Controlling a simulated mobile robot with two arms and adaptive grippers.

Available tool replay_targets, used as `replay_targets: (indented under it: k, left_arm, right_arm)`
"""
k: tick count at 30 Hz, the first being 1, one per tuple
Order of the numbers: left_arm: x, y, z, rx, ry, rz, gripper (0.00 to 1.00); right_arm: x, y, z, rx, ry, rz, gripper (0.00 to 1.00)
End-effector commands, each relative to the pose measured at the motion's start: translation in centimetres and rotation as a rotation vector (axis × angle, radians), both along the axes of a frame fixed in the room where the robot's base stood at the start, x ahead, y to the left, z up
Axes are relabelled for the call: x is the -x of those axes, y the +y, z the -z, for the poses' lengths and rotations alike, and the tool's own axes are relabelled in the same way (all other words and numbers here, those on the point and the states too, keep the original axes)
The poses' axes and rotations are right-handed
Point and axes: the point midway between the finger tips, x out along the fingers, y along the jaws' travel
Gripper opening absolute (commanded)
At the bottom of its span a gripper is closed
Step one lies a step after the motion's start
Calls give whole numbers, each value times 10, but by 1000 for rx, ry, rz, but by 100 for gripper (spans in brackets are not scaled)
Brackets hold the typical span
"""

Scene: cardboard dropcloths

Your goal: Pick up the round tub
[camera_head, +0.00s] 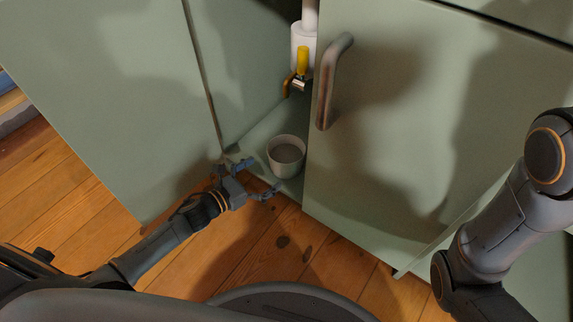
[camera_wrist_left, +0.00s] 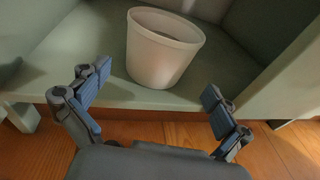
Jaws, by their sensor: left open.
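The round tub (camera_head: 286,157) is pale and open-topped, and stands upright on the cabinet floor just inside the opening. In the left wrist view the tub (camera_wrist_left: 160,52) is ahead of the fingers, between their lines and a little left of centre. My left gripper (camera_head: 252,178) is open and empty, just outside the cabinet's front edge, at the lower left of the tub. Its two spread fingers also show in the left wrist view (camera_wrist_left: 153,92). They do not touch the tub. My right arm shows at the right, but its gripper is out of view.
The cabinet floor (camera_wrist_left: 108,88) has a raised front edge above the wooden floor (camera_head: 258,250). A cabinet door with a metal handle (camera_head: 334,82) stands to the right of the opening, and a green panel (camera_head: 110,100) to the left. A white pipe with a yellow valve handle (camera_head: 302,60) hangs above and behind the tub.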

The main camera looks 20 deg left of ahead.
Motion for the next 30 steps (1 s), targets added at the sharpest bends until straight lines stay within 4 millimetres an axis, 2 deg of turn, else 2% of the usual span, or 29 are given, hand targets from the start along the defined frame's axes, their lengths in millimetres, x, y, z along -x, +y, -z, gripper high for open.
replay_targets:
  k: [1, 3, 11, 21, 30]
  left_arm:
    - [-10, -5, 5, -1, -4, 1, 100]
    - [-19, -11, 6, -1, -3, 0, 100]
    - [-34, -21, 8, 0, 0, 0, 100]
    - [-68, -39, 19, -1, -3, 0, 100]
    - [-77, -44, 17, -1, 0, 0, 100]
  right_arm:
    - [0, 0, 9, 0, 0, 0, 0]
    - [0, 0, 14, 0, 0, 0, 0]
    - [0, 0, 21, 0, 0, 0, 0]
    - [0, 0, 56, 1, 0, 0, 0]
    - [0, 0, 59, 1, 0, 0, 0]
